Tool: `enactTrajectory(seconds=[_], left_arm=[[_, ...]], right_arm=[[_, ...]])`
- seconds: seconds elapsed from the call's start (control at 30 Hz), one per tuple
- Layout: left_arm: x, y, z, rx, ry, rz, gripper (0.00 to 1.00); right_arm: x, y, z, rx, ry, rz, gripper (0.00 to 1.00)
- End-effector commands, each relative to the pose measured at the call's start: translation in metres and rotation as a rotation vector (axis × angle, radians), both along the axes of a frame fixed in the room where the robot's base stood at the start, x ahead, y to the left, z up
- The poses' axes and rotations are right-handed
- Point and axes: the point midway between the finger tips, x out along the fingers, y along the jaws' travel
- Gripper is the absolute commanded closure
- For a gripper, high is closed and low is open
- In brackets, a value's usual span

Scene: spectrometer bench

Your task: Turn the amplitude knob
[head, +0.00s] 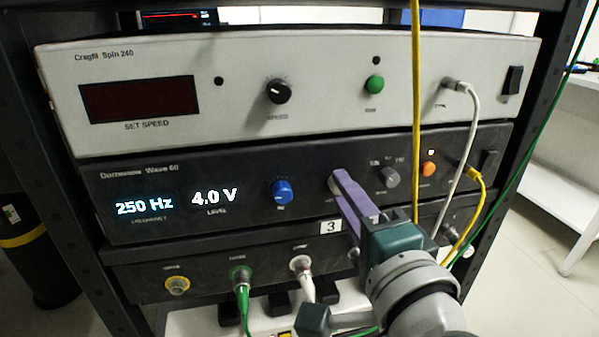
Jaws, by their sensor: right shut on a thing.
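My right gripper (340,182) comes in from the lower right, with its purple-padded fingers reaching the front panel of the black Wave 60 unit (250,227). It is shut on a knob (332,186) right of the blue knob; the fingers hide most of that knob, and its label is too small to read. The Wave 60 display (176,202) reads 250 Hz and 4.0 V. The blue knob (283,191) and a grey knob (388,177) stand on either side of the held one. My left gripper is not in view.
The light grey Spin 240 unit (225,63) sits above. A yellow cable (415,90) hangs in front, just right of the gripper. A white cable (472,135) and a green cable (531,150) run at the right. Below is a panel with connectors (240,274).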

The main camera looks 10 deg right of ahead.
Motion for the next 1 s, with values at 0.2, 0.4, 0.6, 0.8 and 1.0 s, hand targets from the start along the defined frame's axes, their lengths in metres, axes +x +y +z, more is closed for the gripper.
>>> enactTrajectory(seconds=[0.2,0.4,0.6,0.8,1.0], left_arm=[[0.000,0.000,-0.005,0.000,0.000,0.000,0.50],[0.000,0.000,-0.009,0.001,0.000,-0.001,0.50],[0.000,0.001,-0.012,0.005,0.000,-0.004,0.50],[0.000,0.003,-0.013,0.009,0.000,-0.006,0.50],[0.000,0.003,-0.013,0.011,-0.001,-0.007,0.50]], right_arm=[[0.000,0.000,-0.001,0.197,0.006,0.000,1.00],[0.000,0.000,-0.001,0.353,0.012,0.001,1.00],[0.000,0.000,0.000,0.466,0.016,0.001,1.00],[0.000,0.000,0.000,0.531,0.018,0.000,1.00],[0.000,0.000,0.000,0.554,0.019,0.000,1.00]])
